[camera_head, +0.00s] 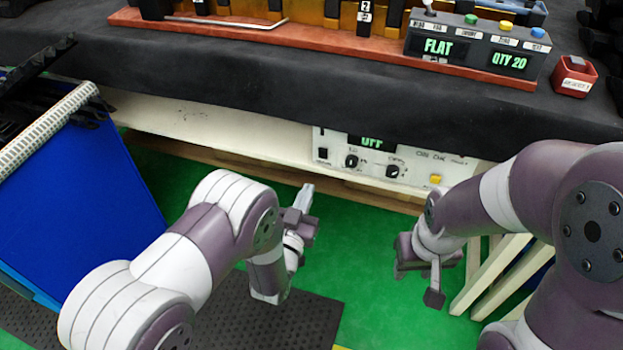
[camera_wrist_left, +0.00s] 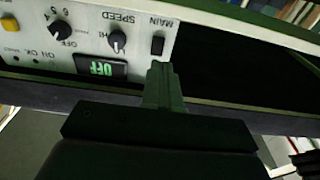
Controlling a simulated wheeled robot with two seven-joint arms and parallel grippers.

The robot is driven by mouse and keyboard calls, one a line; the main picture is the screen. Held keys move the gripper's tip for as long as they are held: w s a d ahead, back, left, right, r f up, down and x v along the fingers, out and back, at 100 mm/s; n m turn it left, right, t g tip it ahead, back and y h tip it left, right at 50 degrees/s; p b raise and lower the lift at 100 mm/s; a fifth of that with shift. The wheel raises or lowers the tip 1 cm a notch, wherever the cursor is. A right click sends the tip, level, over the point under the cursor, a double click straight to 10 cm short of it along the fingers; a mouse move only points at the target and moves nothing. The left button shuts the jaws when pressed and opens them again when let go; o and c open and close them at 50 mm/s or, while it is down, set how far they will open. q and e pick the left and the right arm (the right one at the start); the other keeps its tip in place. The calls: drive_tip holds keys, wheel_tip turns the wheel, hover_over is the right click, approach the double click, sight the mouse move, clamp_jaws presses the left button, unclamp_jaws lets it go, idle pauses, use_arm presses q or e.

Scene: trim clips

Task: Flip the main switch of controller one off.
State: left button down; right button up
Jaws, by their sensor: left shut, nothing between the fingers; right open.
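The controller (camera_head: 400,160) is a white panel under the table's edge, with knobs, a yellow button and a small green display reading OFF. Its main switch (camera_head: 322,154) is a small black rocker at the panel's left end. In the left wrist view the main switch (camera_wrist_left: 157,46) sits below the word MAIN, beside the SPEED knob. My left gripper (camera_head: 306,192) is shut and empty, below and left of the panel. Its fingertips (camera_wrist_left: 161,72) appear just below the switch in the wrist view; I cannot tell whether they touch. My right gripper (camera_head: 433,290) is open, below the panel's right end.
A black-covered table (camera_head: 250,85) overhangs the panel. On it stand a red tray (camera_head: 300,38), a box with green displays (camera_head: 475,50) and a small red block (camera_head: 574,76). A blue bin (camera_head: 90,190) is at left. White slats (camera_head: 490,275) stand at right.

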use_arm(q)
drive_tip(key=v, duration=0.5)
drive_tip(key=shift+s+a+r+p, duration=0.1)
drive_tip(key=shift+s+p, duration=0.2)
drive_tip(key=shift+p, duration=0.1)
